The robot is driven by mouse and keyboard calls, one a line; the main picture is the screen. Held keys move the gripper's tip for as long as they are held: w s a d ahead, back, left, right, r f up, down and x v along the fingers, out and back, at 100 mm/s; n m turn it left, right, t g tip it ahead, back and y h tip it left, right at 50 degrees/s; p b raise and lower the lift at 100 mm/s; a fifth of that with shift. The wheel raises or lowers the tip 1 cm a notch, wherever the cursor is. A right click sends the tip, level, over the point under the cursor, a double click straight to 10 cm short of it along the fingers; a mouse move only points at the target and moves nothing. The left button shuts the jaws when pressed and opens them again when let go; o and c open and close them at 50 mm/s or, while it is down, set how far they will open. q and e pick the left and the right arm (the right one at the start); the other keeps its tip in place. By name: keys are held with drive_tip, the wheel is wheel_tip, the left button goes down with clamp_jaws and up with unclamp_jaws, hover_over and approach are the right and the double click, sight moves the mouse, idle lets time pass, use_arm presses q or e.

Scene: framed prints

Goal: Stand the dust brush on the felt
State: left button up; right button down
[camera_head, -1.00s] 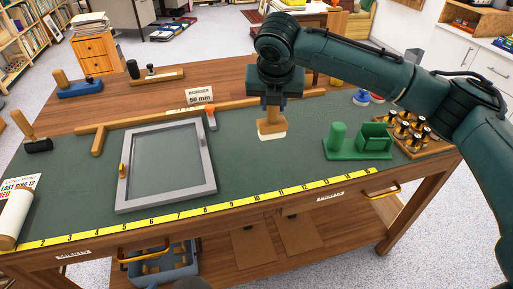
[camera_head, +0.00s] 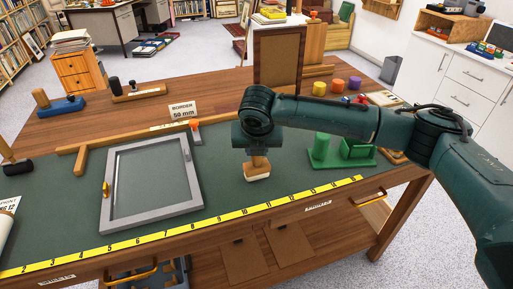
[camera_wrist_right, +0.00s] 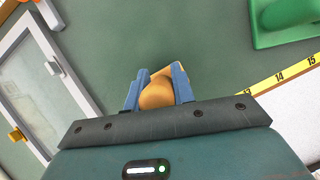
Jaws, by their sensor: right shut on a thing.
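The dust brush (camera_head: 257,170) has a wooden handle and a pale bristle end. My right gripper (camera_head: 258,154) is shut on its handle from above and holds it upright, bristles down. The brush is over the green felt (camera_head: 225,165), right of the grey frame; I cannot tell whether the bristles touch the felt. In the right wrist view the rounded wooden handle top (camera_wrist_right: 157,94) sits between the two blue fingers, and the bristles are hidden. My left gripper is not in view.
The grey frame (camera_head: 192,165) lies to the left. A green stand (camera_head: 342,164) is to the right, and a yellow measuring tape (camera_head: 215,222) runs along the front edge. A "50 mm" card (camera_head: 183,110) stands behind. Felt around the brush is bare.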

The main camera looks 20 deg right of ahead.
drive_tip(key=c, duration=1.2)
unclamp_jaws()
drive_tip(key=shift+o, duration=0.2)
drive_tip(key=v, duration=1.2)
drive_tip(key=shift+w, duration=0.1)
